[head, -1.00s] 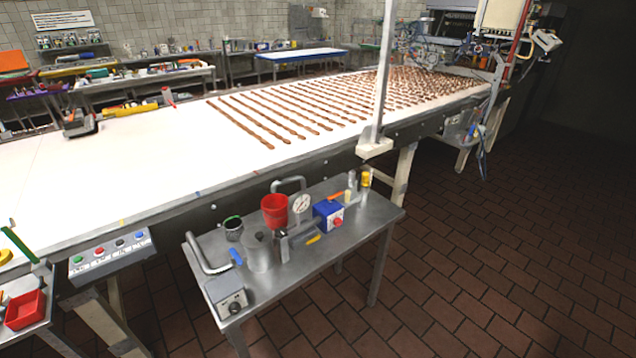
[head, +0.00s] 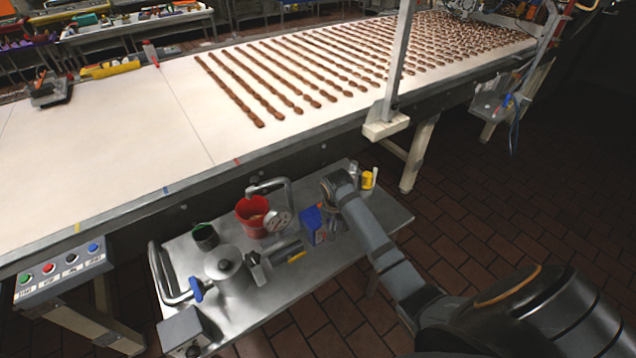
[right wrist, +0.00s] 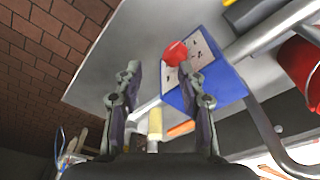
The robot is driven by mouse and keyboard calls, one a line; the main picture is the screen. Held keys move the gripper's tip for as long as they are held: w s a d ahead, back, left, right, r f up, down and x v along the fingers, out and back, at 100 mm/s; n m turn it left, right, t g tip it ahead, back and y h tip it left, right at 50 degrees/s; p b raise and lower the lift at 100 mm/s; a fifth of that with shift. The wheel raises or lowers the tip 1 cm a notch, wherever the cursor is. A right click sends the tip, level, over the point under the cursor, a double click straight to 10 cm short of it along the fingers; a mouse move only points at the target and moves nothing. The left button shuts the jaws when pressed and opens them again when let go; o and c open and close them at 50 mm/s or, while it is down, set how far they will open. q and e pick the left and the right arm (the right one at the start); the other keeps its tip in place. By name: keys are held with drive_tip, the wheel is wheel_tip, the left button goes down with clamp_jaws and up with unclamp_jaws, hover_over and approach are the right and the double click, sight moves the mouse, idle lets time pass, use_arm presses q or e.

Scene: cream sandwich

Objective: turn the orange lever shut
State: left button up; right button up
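In the right wrist view a short orange bar (right wrist: 181,129), which looks like the orange lever, lies low between my right fingers, beside a pale yellow cylinder (right wrist: 155,122) and the edge of a blue box (right wrist: 232,84). My right gripper (right wrist: 157,70) is open and empty, its fingers spread over the steel bench. The right fingertip overlaps the blue box near its red knob (right wrist: 175,53); I cannot tell whether it touches. In the head view my right arm covers the area behind the blue box (head: 312,222) and I cannot make out the lever. My left gripper is not in view.
The conveyor (head: 110,150) runs behind. Tiled floor is clear at right.

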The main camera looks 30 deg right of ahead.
drive_tip(key=w+d+r+m+g+y, duration=0.1)
drive_tip(key=w+d+r+m, duration=0.4)
drive_tip(key=w+r+m, duration=0.45)
drive_tip(key=shift+n, duration=0.65)
drive_tip(key=f, duration=0.2)
drive_tip(key=f+p, duration=0.1)
drive_tip(key=f, duration=0.1)
drive_tip(key=w+f, duration=0.1)
drive_tip(key=f, duration=0.1)
drive_tip(key=shift+p, duration=0.35)
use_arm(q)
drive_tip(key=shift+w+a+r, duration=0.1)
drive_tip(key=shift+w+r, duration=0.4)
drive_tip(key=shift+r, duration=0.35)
use_arm(e)
drive_tip(key=shift+f, duration=0.65)
drive_tip(key=shift+d, duration=0.1)
clamp_jaws()
